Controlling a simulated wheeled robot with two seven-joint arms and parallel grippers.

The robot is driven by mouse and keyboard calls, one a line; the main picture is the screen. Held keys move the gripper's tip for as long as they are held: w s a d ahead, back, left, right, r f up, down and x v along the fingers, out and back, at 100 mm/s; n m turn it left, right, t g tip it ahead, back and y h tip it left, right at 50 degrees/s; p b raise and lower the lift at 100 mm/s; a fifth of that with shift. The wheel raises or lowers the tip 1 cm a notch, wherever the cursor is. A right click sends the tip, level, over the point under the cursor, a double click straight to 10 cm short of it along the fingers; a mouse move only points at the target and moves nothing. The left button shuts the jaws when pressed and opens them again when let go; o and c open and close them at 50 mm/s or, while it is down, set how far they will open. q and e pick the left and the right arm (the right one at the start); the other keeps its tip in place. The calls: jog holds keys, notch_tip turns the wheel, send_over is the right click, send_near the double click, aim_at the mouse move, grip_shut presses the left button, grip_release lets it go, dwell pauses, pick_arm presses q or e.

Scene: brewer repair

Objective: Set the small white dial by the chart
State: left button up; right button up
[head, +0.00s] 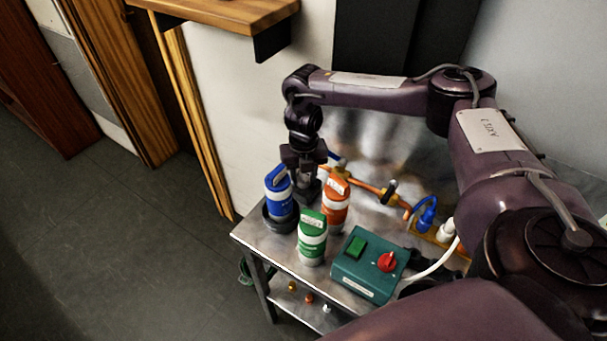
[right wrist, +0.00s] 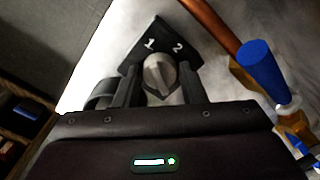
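The small pale dial (right wrist: 160,75) shows in the right wrist view, on a dark plate (right wrist: 148,48) marked 1 and 2. My right gripper (right wrist: 160,88) has one finger on each side of the dial, with the fingers apart; contact is not clear. In the head view my right gripper (head: 304,180) points down at the back of the metal table, behind the canisters, and the dial is hidden there. No chart can be made out. My left gripper is in neither view.
Blue (head: 279,197), orange (head: 335,205) and green (head: 312,240) canisters stand close in front of my right gripper. A teal box (head: 366,265) with a red knob sits at the table's front. A copper pipe (head: 362,184) with valves runs behind, near blue (head: 427,214) and white plugs.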

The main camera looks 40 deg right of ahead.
jog(key=c, duration=0.5)
jog(key=m+p, duration=0.3)
jog(key=m, duration=0.2)
jog(key=shift+r+m, duration=0.15)
jog(key=shift+m, duration=0.25)
jog(key=m+p, duration=0.3)
jog(key=m, duration=0.2)
jog(key=shift+m, duration=0.4)
jog(key=o, duration=1)
jog(key=shift+c, duration=0.2)
